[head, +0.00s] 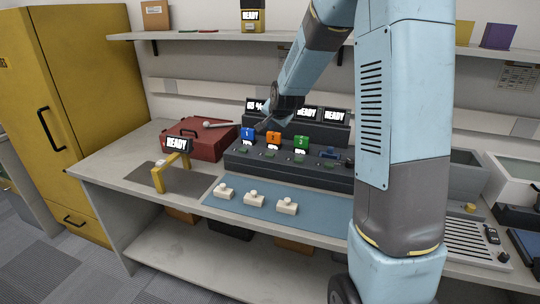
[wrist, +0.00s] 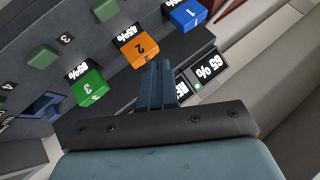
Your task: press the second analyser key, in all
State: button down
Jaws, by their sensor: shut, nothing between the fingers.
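The dark analyser console (head: 290,172) stands at the back of the bench. It carries a blue block marked 1 (head: 247,133), an orange block marked 2 (head: 273,138) and a green block marked 3 (head: 301,142). Small green keys run along its front, including a key (head: 268,155) below the orange block. The wrist view shows a green key (wrist: 42,57) and another green key (wrist: 105,9). My gripper (head: 262,128) is shut and empty above the console near the blue and orange blocks. In the wrist view its fingertips (wrist: 155,68) point beside the orange block (wrist: 139,50). Contact cannot be told.
Screens stand behind the blocks; one shows a percentage (head: 255,105), another reads READY (head: 335,116). A red case (head: 200,142) and a yellow stand (head: 158,180) are to the left. Several white pieces lie on the blue mat (head: 320,218). A grey bin (head: 468,170) is at right.

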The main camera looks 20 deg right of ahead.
aim_at(271, 155)
jog(key=shift+f, duration=4.4)
jog(key=shift+f, duration=0.15)
jog(key=shift+f, duration=0.2)
jog(key=shift+f, duration=0.45)
jog(key=shift+r, duration=0.9)
jog(key=shift+r, duration=0.1)
jog(key=shift+r, duration=2.4)
